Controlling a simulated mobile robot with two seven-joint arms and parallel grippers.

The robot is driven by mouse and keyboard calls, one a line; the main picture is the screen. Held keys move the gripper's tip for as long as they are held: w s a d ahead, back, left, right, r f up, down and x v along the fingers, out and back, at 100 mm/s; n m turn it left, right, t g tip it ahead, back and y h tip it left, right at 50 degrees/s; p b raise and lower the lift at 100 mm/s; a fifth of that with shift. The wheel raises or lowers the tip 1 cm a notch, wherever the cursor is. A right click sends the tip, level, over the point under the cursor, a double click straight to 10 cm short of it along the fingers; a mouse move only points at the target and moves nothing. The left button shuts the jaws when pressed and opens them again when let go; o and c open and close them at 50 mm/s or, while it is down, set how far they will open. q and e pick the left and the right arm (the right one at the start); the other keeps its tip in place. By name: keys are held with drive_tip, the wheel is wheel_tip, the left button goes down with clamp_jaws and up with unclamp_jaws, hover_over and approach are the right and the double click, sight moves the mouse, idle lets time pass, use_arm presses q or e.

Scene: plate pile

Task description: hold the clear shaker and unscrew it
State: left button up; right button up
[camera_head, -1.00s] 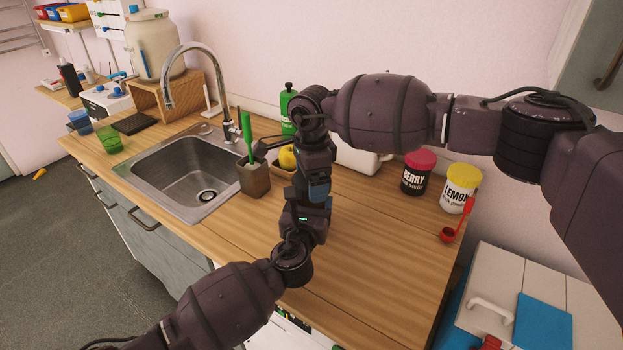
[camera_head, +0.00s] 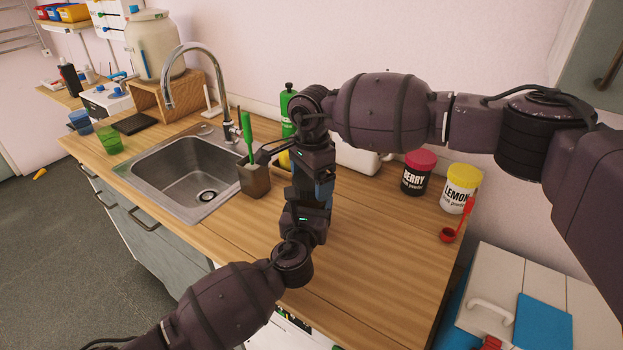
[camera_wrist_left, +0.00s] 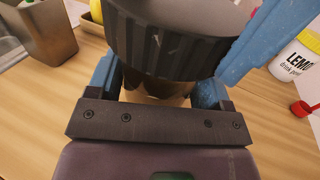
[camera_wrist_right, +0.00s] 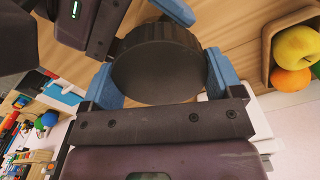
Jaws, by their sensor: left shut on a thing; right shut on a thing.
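The clear shaker stands between my two grippers, mostly hidden behind them in the head view. In the left wrist view its dark ribbed lid (camera_wrist_left: 165,45) is on top, and a little of its clear body (camera_wrist_left: 155,85) shows below. My left gripper (camera_wrist_left: 158,88) is shut on the body, with blue fingers on both sides. My right gripper (camera_wrist_right: 162,82) is shut on the lid, which the right wrist view shows as a dark disc between its blue fingers. Whether the lid has come loose from the body cannot be seen.
A utensil holder (camera_head: 254,181) with a green-handled tool stands left of the grippers beside the sink (camera_head: 190,168). The berry jar (camera_head: 417,174) and lemon jar (camera_head: 460,190) stand right, with a red scoop (camera_head: 447,235). The counter front (camera_head: 380,270) is clear.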

drive_tip(key=shift+r, duration=0.25)
drive_tip(key=shift+r, duration=0.7)
drive_tip(key=shift+r, duration=0.25)
drive_tip(key=shift+r, duration=1.85)
use_arm(q)
drive_tip(key=o, duration=1.7)
drive_tip(key=shift+o, duration=0.2)
drive_tip(key=shift+s, duration=0.1)
